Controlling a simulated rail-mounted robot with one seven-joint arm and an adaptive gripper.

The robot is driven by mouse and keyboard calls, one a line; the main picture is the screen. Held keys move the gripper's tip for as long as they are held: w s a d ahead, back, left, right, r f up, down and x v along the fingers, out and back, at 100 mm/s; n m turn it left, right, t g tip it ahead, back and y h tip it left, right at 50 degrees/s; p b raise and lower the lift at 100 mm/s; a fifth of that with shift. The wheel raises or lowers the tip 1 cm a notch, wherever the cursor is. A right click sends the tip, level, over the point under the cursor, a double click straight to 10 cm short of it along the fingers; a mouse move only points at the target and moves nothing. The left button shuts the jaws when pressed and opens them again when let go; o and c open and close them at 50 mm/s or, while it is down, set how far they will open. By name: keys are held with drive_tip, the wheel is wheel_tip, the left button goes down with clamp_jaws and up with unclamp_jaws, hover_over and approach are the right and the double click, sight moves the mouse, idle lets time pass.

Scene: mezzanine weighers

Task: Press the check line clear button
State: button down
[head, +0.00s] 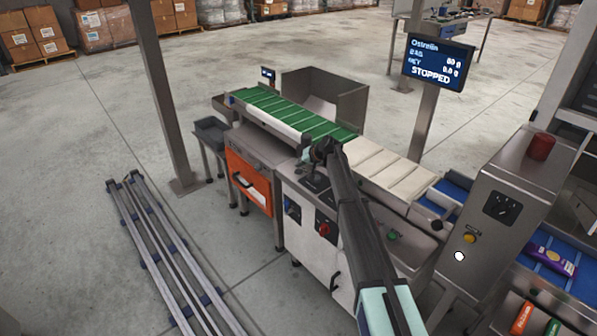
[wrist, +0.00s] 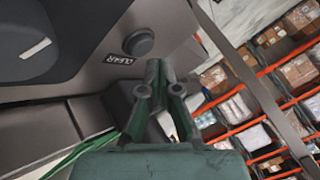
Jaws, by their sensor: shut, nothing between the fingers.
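In the wrist view a dark round button (wrist: 138,42) sits on a grey panel, with a black label reading CLEAR (wrist: 124,60) beside it. My gripper (wrist: 156,66) has its fingers together and empty. In the picture its tips are just below and right of the button; I cannot tell how large the gap is. In the head view my gripper (head: 325,150) is over the weigher cabinet, near the end of the green belt. The button cannot be made out in that view.
The green belt (head: 290,114) and pale belt segments (head: 380,165) run behind my arm. A screen (head: 437,62) reads STOPPED. A steel cabinet (head: 500,210) with a red lamp and yellow button stands right. An orange cabinet (head: 248,182) is left. Rails (head: 165,250) lie on the floor.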

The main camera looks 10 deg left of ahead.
sight(300, 171)
idle(0.7)
drive_tip(key=shift+f+b, duration=0.4)
drive_tip(key=shift+f, duration=0.05)
drive_tip(key=shift+f+b, duration=0.3)
drive_tip(key=shift+f, duration=0.15)
idle(0.8)
drive_tip(key=shift+r, duration=0.9)
drive_tip(key=shift+r+p, duration=0.9)
drive_tip(key=shift+r, duration=1.6)
drive_tip(key=shift+s, duration=0.1)
